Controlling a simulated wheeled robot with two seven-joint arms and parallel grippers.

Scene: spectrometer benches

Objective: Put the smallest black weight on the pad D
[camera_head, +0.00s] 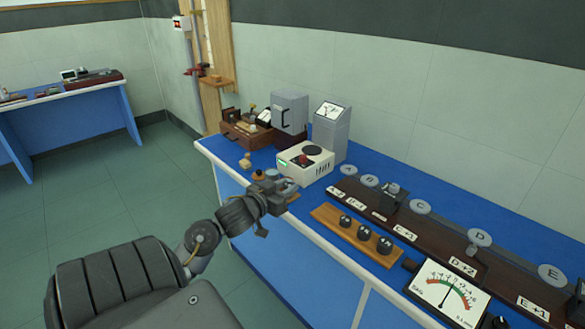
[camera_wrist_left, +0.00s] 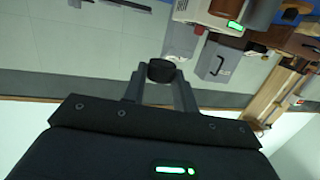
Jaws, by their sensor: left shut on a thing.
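My left gripper (camera_head: 286,186) is in the head view, above the front edge of the blue bench near a white device. In the left wrist view, the gripper (camera_wrist_left: 160,82) is shut on a small black cylinder (camera_wrist_left: 161,70), which looks like a black weight. That cylinder is not clear in the head view. Several black weights, including one at the near end (camera_head: 385,245), sit in a row on a wooden rack (camera_head: 322,211). Pad D (camera_head: 479,237) is a grey disc on the long dark beam, right of the rack, with nothing on it. My right gripper is not in view.
Pads A (camera_head: 349,170), C (camera_head: 420,207) and E (camera_head: 552,273) line the dark beam. A dark block (camera_head: 392,199) stands between B and C. A dial meter (camera_head: 448,293) is at the front right. A white device (camera_head: 305,162) and grey cabinet (camera_head: 289,111) stand behind the gripper.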

